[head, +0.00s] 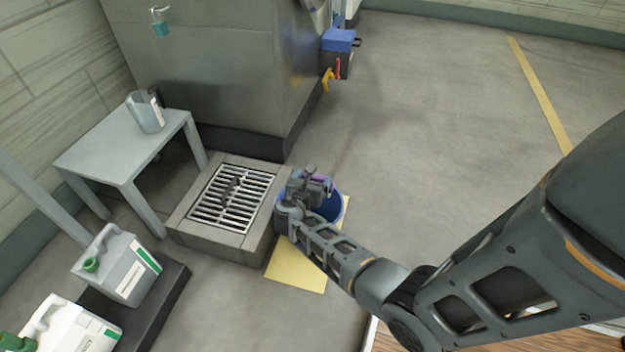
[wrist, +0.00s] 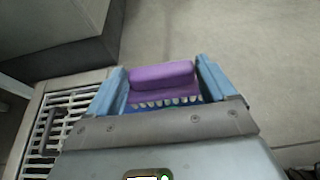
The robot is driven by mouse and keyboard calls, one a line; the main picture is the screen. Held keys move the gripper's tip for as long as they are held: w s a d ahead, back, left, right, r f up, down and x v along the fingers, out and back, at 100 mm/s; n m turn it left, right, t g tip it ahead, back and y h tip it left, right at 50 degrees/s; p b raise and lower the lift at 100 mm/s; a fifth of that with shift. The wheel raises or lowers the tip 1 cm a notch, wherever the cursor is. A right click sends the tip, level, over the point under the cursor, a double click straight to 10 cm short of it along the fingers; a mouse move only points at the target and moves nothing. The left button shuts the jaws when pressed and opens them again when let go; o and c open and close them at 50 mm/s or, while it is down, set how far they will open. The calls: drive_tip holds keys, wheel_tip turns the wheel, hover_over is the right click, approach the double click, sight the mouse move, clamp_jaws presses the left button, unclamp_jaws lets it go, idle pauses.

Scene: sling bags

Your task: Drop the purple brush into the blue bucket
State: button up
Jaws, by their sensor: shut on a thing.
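The purple brush (wrist: 162,76) is held between the two blue fingers of my gripper (wrist: 161,80) in the wrist view. Pale bristles show along its lower edge. In the head view, my gripper (head: 308,183) is over the blue bucket (head: 334,206), and a small purple patch of the brush (head: 320,178) shows at the jaws. The bucket stands on a yellow mat beside the drain. My gripper and arm hide most of the bucket and its opening. I cannot tell how high the brush is above the rim.
A raised floor drain with a metal grate (head: 206,206) lies left of the bucket. White jugs (head: 118,268) are at lower left. Open floor lies at the upper right.

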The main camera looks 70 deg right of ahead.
wheel_tip(320, 180, down, 2)
drive_tip(key=shift+b, duration=0.7)
drive_tip(key=o, duration=0.9)
drive_tip(key=p+v, duration=0.3)
drive_tip(key=v, duration=0.4)
drive_tip(key=shift+a+r+p, duration=0.15)
drive_tip(key=shift+a+p, duration=0.15)
drive_tip(key=shift+a, duration=0.1)
